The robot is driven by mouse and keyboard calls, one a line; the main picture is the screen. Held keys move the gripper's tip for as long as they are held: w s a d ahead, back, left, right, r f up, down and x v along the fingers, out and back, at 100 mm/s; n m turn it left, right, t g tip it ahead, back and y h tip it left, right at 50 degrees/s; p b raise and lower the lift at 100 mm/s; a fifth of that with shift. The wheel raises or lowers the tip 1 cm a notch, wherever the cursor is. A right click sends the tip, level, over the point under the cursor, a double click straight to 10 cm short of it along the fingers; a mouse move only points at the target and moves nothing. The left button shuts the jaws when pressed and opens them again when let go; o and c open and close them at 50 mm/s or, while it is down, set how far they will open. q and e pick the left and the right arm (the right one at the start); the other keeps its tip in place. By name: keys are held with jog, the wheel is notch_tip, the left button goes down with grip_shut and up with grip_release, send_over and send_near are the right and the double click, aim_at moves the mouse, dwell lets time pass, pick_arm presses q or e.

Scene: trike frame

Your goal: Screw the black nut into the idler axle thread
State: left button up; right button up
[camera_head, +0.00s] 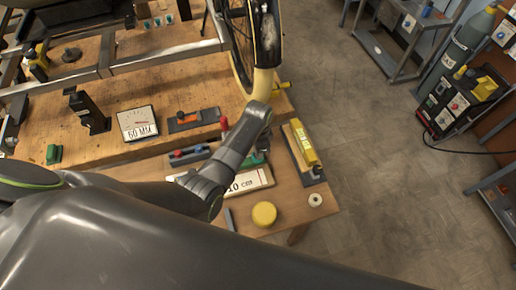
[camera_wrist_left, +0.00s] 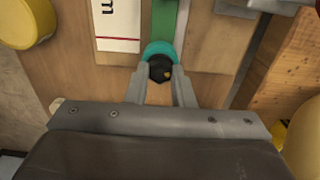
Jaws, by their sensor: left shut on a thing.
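The black nut (camera_wrist_left: 160,68) shows in the left wrist view as a dark six-sided piece between the fingertips of my left gripper (camera_wrist_left: 160,76). The gripper is shut on it. A teal round piece (camera_wrist_left: 158,48) curves around the far side of the nut; I cannot tell whether they touch. In the head view my own arm hides the left gripper and the nut. I cannot make out the idler axle thread in either view. My right gripper is in neither view.
The wooden bench (camera_head: 140,75) carries a metal frame (camera_head: 165,55) and a wheel (camera_head: 243,45) with a yellow part at its lower end. A yellow round piece (camera_head: 264,214), a white ring (camera_head: 315,200) and a yellow-topped tool (camera_head: 303,147) lie on the lower board.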

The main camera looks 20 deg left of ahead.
pick_arm(q)
jog(key=m, duration=0.6)
jog(key=o, duration=0.5)
jog(key=n, duration=0.6)
jog(key=shift+n, duration=0.3)
jog(key=n, duration=0.5)
